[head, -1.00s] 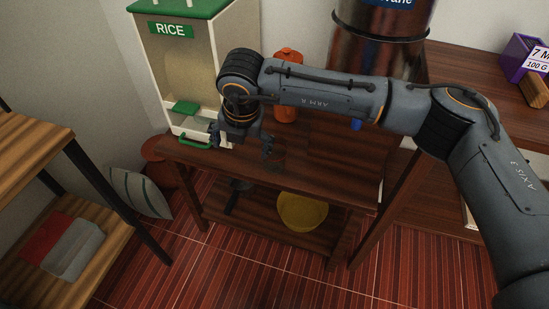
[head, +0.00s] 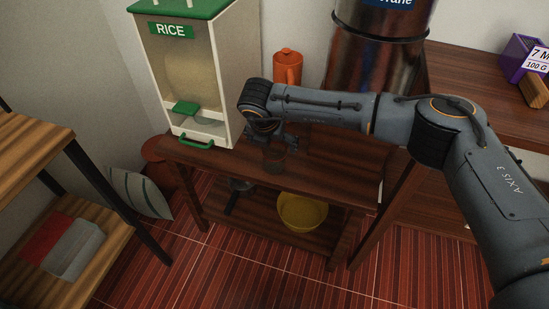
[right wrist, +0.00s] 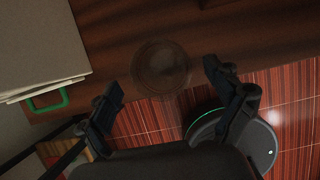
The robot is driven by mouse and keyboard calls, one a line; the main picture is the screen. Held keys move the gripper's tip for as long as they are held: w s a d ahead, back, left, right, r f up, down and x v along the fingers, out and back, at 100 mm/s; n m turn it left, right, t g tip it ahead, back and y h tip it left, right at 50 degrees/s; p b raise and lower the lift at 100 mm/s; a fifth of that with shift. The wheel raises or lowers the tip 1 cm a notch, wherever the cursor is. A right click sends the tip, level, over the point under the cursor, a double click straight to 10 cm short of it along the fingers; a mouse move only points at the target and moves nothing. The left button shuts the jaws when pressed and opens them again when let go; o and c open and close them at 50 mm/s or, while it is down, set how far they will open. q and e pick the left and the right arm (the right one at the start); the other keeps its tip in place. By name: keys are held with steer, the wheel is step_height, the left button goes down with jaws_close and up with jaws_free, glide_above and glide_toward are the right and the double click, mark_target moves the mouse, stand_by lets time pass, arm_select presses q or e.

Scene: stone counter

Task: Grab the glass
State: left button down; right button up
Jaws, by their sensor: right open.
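A dark, see-through glass (head: 273,158) stands on the small wooden table in the head view. In the right wrist view the glass (right wrist: 161,67) shows as a round rim, seen from above. My right gripper (head: 277,143) is just above and behind the glass in the head view, partly hidden by its own arm. In the right wrist view its two fingers (right wrist: 162,80) are spread apart, with the glass between and just beyond the tips. Nothing is held. My left gripper is in neither view.
A rice dispenser (head: 197,90) with green lid stands left of the glass. An orange jug (head: 288,70) and a large metal container (head: 375,55) stand behind. A yellow bowl (head: 302,212) is on the shelf below. The table's right part (head: 345,165) is bare.

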mark_target(274, 147)
steer(key=shift+x, duration=1.55)
steer(key=shift+s, duration=0.1)
steer(key=c, duration=1.3)
steer(key=shift+c, duration=0.8)
steer(key=shift+r, duration=0.15)
